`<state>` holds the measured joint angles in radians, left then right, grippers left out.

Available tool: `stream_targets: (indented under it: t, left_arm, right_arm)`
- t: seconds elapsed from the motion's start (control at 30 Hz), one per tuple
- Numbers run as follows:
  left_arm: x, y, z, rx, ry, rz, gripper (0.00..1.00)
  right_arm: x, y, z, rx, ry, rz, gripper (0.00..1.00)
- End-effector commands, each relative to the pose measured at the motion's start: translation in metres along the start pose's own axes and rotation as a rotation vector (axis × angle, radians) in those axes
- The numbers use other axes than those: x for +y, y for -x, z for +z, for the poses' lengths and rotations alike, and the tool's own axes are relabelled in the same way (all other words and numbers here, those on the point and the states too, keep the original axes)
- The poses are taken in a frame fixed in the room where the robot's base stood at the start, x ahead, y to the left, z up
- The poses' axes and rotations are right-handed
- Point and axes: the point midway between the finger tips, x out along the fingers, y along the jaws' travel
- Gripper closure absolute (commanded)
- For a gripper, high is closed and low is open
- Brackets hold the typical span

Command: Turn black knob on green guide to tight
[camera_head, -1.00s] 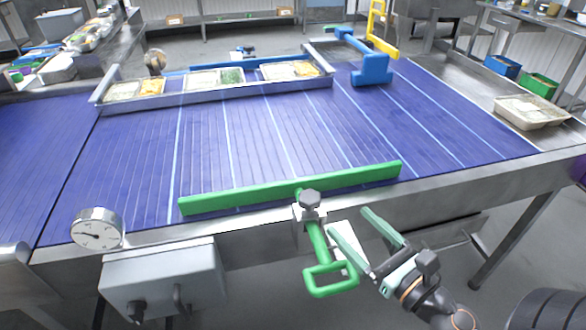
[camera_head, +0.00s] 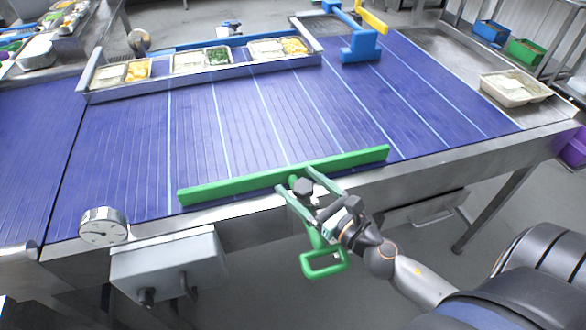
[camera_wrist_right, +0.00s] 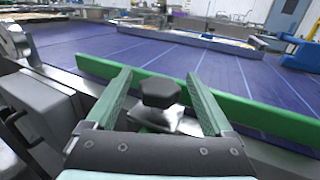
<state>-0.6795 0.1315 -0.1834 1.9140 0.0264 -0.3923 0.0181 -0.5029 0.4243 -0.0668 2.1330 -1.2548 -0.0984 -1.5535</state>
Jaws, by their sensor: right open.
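The black knob (camera_head: 303,187) sits on top of the metal clamp of the green guide (camera_head: 240,184), at the near edge of the blue conveyor. My right gripper (camera_head: 294,178) is open, with one green finger on each side of the knob. In the right wrist view the knob (camera_wrist_right: 159,92) stands between the two spread fingers (camera_wrist_right: 158,88), with a gap on both sides, so they do not appear to touch it. The green handle (camera_head: 324,262) of the guide hangs below the clamp, partly behind my gripper. My left gripper is not in view.
A dial gauge (camera_head: 103,227) and a grey control box (camera_head: 168,268) are at the near left edge. Food trays (camera_head: 203,60) stand in a rail at the far side. A blue guide block (camera_head: 360,47) stands at the back. The blue belt (camera_head: 130,140) is clear in the middle.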

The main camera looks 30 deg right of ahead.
Motion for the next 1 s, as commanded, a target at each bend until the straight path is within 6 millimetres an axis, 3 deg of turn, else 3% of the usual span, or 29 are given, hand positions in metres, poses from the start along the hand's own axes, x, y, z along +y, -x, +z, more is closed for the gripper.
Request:
stream_targets:
  t: [0.23,0.63,1.0]
  left_arm:
    - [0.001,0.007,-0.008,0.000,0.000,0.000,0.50]
    - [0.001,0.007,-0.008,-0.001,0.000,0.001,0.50]
    - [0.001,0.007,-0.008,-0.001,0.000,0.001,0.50]
  right_arm:
    - [0.000,-0.023,0.001,-0.001,-0.001,0.000,0.14]
    - [0.000,-0.027,0.000,0.000,-0.001,0.000,0.15]
    - [0.000,-0.027,0.000,0.000,-0.001,0.000,0.56]
